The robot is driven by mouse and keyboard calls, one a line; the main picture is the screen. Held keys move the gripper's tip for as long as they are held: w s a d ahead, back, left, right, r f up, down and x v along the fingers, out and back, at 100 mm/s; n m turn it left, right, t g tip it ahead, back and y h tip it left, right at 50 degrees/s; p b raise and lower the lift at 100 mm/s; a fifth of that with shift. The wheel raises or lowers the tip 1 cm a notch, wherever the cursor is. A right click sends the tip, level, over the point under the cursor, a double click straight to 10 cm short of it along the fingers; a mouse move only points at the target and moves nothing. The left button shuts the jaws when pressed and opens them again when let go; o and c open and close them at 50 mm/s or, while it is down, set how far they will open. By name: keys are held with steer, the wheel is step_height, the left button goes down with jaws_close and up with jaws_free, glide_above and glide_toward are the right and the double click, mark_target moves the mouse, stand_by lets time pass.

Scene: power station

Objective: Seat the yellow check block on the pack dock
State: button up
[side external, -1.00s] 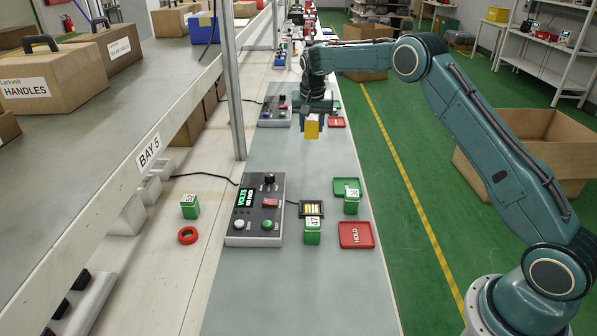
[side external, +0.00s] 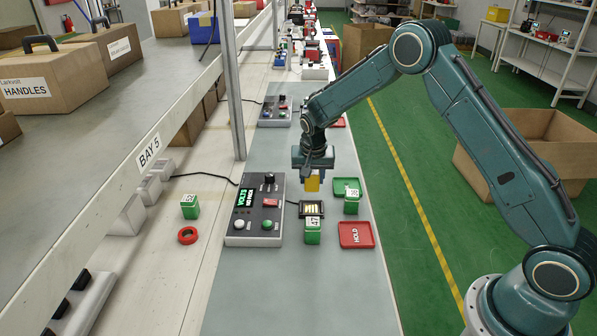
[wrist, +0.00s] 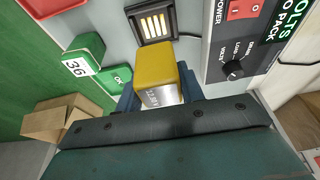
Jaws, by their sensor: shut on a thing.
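The yellow check block (side external: 312,184) is held between the dark blue fingers of my gripper (side external: 313,176). It is in the air, a little behind and above the pack dock (side external: 319,209) in the side view. In the wrist view, the block (wrist: 155,66) shows its yellow face and a silver label, gripped between the fingers (wrist: 161,95). The dock (wrist: 152,24) lies just beyond it, a dark frame with pale contact strips, empty. The tester (side external: 257,209) beside the dock shows VOLTS and NO PACK on its screen.
Green block 47 (side external: 313,233) stands directly in front of the dock. Green block 36 (side external: 351,203) stands to its right, by the green OK tray (side external: 341,184). The red HOLD tray (side external: 356,236) is empty. Green block 52 (side external: 190,207) and a red ring (side external: 188,235) lie left of the tester.

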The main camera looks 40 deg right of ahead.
mark_target(312, 178)
steer(key=shift+s+f, duration=0.1)
steer(key=shift+f, duration=0.15)
steer(key=shift+f, duration=2.85)
steer(key=shift+f, duration=0.65)
steer(key=o, duration=1.2)
steer(key=shift+c, duration=0.2)
steer(key=shift+a+r, duration=0.1)
steer(key=shift+r, duration=0.05)
steer(key=v, duration=1.2)
steer(key=shift+v, duration=0.75)
